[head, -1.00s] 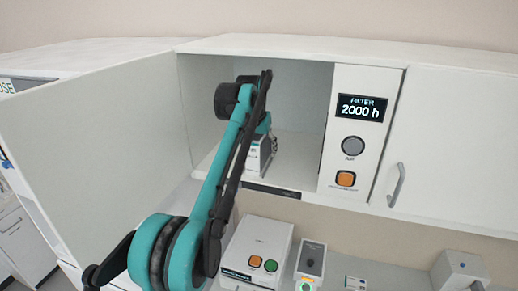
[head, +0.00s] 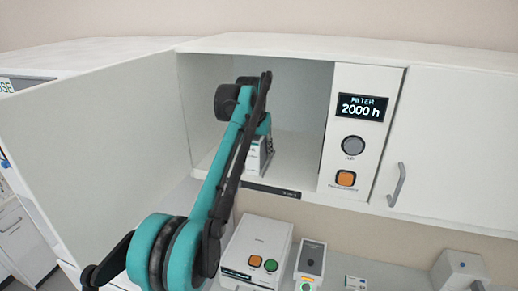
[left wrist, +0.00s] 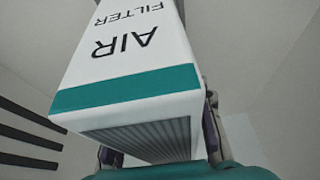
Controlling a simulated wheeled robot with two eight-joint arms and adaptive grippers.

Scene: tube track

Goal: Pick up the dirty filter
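The air filter (head: 258,158) is a white box with a teal band, inside the open wall cabinet. In the left wrist view the air filter (left wrist: 130,60) fills the upper middle, its lettering upside down and its grey pleated end facing me. My left gripper (left wrist: 160,140) has a finger at each side of the box and looks shut on it; the box hides much of the fingers. In the head view my left arm reaches into the cabinet and covers part of the filter. I cannot tell whether the filter is clear of the cabinet floor. My right gripper is not in view.
The cabinet door (head: 95,150) stands open at left. A panel (head: 362,135) at right reads "FILTER 2000 h", with a grey knob and an orange button. Below, a white box with two buttons (head: 258,250) and a small device (head: 311,262) stand on the counter.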

